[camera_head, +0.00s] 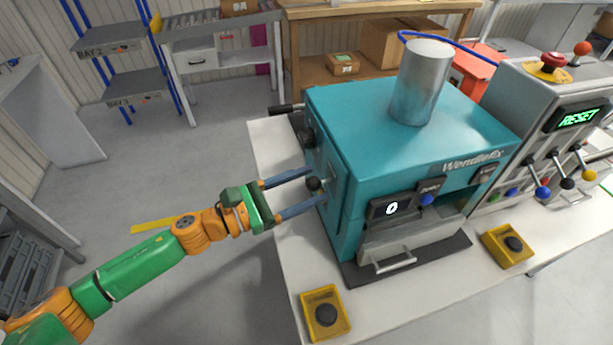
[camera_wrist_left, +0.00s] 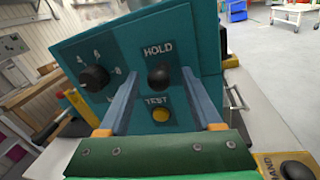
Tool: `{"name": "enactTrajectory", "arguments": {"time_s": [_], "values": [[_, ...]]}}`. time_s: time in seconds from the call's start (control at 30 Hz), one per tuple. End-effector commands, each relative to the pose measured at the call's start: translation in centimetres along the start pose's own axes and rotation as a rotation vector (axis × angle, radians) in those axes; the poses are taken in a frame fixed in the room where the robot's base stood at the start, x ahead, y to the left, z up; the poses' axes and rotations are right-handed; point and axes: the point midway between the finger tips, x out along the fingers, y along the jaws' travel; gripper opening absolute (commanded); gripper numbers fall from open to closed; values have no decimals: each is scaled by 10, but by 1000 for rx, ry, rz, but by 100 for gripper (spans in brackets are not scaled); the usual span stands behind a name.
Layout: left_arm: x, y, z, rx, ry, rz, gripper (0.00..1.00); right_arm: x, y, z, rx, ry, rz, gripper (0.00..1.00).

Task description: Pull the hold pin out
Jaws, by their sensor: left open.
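The hold pin is a black round knob (camera_wrist_left: 160,76) under the word HOLD on the side of the teal machine (camera_head: 415,130). In the head view the knob (camera_head: 313,184) shows between my left gripper's fingers. My left gripper (camera_head: 300,192) is open, with its two blue fingers pointing at the machine's left side. In the left wrist view its fingertips (camera_wrist_left: 160,82) stand to either side of the knob, apart from it. I cannot tell the exact gap in depth. My right gripper is not in view.
A yellow TEST button (camera_wrist_left: 161,115) sits just below the knob, and a black dial (camera_wrist_left: 95,78) is to its left. Yellow boxes with black buttons (camera_head: 325,314) (camera_head: 508,245) stand on the white table (camera_head: 262,150). A grey control panel (camera_head: 545,120) is at the right.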

Motion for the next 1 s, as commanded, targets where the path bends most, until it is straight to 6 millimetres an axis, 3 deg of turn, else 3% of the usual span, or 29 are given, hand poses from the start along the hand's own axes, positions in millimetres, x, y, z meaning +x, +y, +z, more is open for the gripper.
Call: {"name": "enactTrajectory", "arguments": {"time_s": [0.2, 0.47, 1.0], "values": [[2, 0, -1, -2, 1, 1, 66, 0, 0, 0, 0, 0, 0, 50], [1, 0, -1, -3, 0, 1, 0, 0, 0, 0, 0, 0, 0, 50], [1, 0, -1, -4, 1, 1, 0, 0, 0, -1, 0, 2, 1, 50]]}}
